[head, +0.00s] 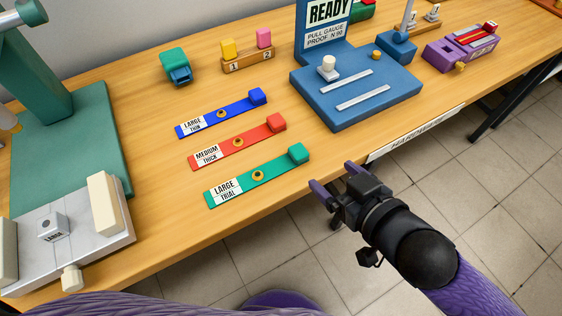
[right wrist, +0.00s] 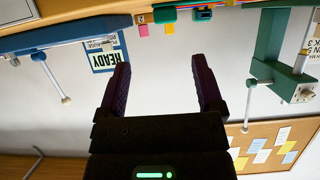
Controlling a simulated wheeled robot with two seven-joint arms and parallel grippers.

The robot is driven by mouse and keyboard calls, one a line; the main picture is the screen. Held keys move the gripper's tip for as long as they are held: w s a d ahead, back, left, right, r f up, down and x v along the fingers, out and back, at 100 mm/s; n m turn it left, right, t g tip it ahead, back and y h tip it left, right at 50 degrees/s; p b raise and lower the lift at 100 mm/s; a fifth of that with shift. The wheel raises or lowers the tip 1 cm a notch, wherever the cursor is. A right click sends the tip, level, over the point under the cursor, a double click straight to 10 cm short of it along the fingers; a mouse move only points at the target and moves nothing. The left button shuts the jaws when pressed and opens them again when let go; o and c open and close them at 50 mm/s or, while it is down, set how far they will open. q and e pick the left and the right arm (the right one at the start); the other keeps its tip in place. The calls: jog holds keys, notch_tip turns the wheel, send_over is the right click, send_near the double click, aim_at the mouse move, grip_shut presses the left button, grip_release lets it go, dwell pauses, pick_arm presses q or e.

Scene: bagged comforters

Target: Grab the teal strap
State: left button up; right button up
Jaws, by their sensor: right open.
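The teal strap (head: 258,175) lies flat on the wooden table near its front edge. It has a white "LARGE TRIAL" label at its left end, a brass-coloured round piece in the middle and a raised teal block at its right end. My right gripper (head: 335,177) is open and empty, to the right of the strap's block end and apart from it, past the table's front edge in the picture. Its two purple fingers also show spread in the right wrist view (right wrist: 162,65), with nothing between them. My left gripper is not in view.
A red strap (head: 238,142) and a blue strap (head: 222,114) lie behind the teal one. A blue gauge stand (head: 350,118) is at the back right. A grey fixture (head: 100,246) and green machine (head: 95,130) stand left. Bare wood surrounds the straps.

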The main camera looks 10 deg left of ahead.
aim_at(304, 157)
jog(key=b+x, duration=0.1)
jog(key=x, duration=0.2)
jog(key=b+x, duration=0.1)
jog(key=x, duration=0.2)
jog(key=b+x, duration=0.1)
jog(key=x, duration=0.2)
jog(key=shift+s+a+f+b, duration=0.25)
jog(key=shift+a+f+b, duration=0.05)
jog(key=shift+a+b, duration=0.05)
jog(key=shift+r, duration=0.1)
jog(key=shift+c, duration=0.4)
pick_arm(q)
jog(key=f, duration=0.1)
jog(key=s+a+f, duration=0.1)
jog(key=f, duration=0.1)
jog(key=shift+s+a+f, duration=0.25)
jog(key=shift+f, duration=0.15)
pick_arm(e)
grip_shut()
